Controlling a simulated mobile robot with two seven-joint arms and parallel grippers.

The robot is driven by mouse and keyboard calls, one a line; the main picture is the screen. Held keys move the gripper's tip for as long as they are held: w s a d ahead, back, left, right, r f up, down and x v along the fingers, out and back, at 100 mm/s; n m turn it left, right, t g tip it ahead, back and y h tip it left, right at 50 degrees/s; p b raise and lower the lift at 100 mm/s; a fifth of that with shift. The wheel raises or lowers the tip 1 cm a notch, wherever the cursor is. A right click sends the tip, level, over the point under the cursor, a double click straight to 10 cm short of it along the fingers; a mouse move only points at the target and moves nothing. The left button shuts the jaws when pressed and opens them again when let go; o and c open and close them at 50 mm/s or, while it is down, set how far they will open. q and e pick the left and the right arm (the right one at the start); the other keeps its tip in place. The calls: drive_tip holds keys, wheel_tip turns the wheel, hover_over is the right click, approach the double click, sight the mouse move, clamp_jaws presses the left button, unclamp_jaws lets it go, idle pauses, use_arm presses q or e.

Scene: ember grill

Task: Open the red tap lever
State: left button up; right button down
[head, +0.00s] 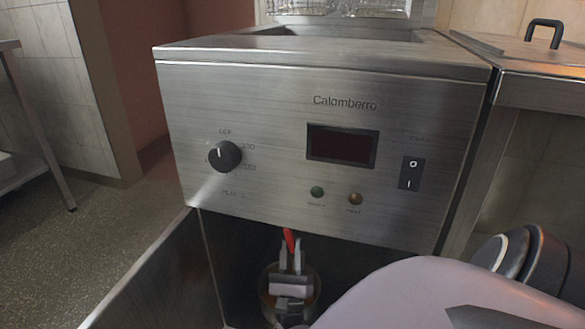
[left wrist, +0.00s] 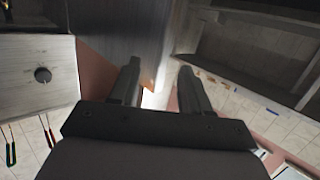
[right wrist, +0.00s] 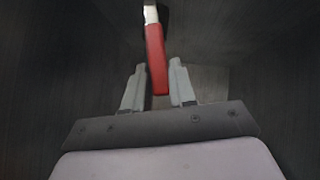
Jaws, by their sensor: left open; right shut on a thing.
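The red tap lever (head: 289,240) shows in the head view below the fryer's front panel, inside the dark cabinet opening. In the right wrist view the lever (right wrist: 155,55) is a long red handle with a pale metal neck at its top end. My right gripper (head: 291,262) is at the lever; in the right wrist view its fingers (right wrist: 157,80) are on either side of the red handle's lower end, shut on it. The tap body is mostly hidden in the dark. My left gripper (left wrist: 158,82) is open and empty, away from the fryer.
The steel fryer front (head: 270,130) has a black knob (head: 224,155), a display and a black switch (head: 411,173). A round pot-like container (head: 268,297) stands below the lever, around my right gripper in the picture. A steel door panel (head: 150,275) bounds the opening on the left.

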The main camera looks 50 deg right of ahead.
drive_tip(key=shift+w+m+g+h, duration=0.2)
drive_tip(key=shift+m+g+h, duration=0.1)
drive_tip(key=shift+m, duration=0.2)
drive_tip(key=c, duration=1)
unclamp_jaws()
drive_tip(key=shift+s+n, duration=0.15)
drive_tip(key=shift+n, duration=0.25)
